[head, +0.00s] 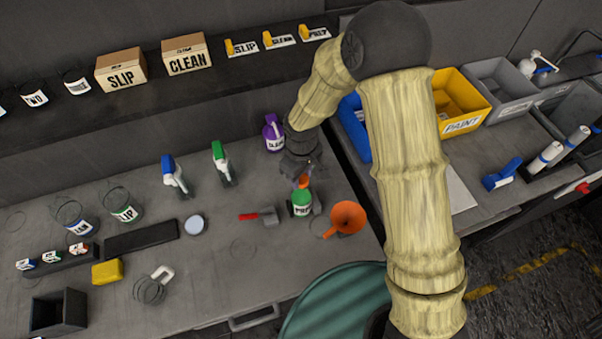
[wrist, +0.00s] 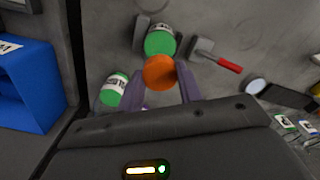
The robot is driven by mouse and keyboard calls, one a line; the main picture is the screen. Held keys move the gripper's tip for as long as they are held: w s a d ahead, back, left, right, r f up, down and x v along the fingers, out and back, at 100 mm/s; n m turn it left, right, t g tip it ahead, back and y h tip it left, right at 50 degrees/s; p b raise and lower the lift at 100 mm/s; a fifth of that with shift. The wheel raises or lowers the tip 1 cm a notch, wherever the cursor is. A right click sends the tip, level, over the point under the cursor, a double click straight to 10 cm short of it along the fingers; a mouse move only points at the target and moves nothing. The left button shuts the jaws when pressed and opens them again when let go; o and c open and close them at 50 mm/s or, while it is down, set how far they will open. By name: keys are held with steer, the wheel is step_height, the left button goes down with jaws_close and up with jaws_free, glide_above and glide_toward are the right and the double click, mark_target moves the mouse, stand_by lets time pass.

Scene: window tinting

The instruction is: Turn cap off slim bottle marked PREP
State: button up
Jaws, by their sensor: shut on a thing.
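The green slim bottle marked PREP (head: 302,205) stands on the bench, with a white label on its side. In the wrist view, its green body (wrist: 159,41) shows just beyond an orange cap (wrist: 160,72). My gripper (head: 303,175) is above the bottle, its fingers (wrist: 162,88) shut on the orange cap. In the head view, the cap (head: 304,182) sits right over the bottle's top. I cannot tell whether it still touches the neck. Grey blocks (wrist: 140,36) stand against or close beside the bottle.
An orange funnel (head: 347,217) is close right of the bottle. A red-handled scraper (head: 260,216) lies to its left. A purple jug (head: 274,133) stands behind. A second green, white-labelled container (wrist: 114,89) is near my fingers. Bare bench lies in front.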

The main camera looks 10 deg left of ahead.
steer(key=n+p, duration=0.2)
steer(key=n, duration=0.4)
steer(key=shift+r, duration=0.15)
steer(key=n+p, duration=0.1)
steer(key=n, duration=0.3)
steer(key=shift+p, duration=0.3)
steer(key=shift+n, duration=1)
steer(key=o, duration=0.9)
steer(key=shift+o, duration=0.2)
steer(key=shift+f, duration=0.2)
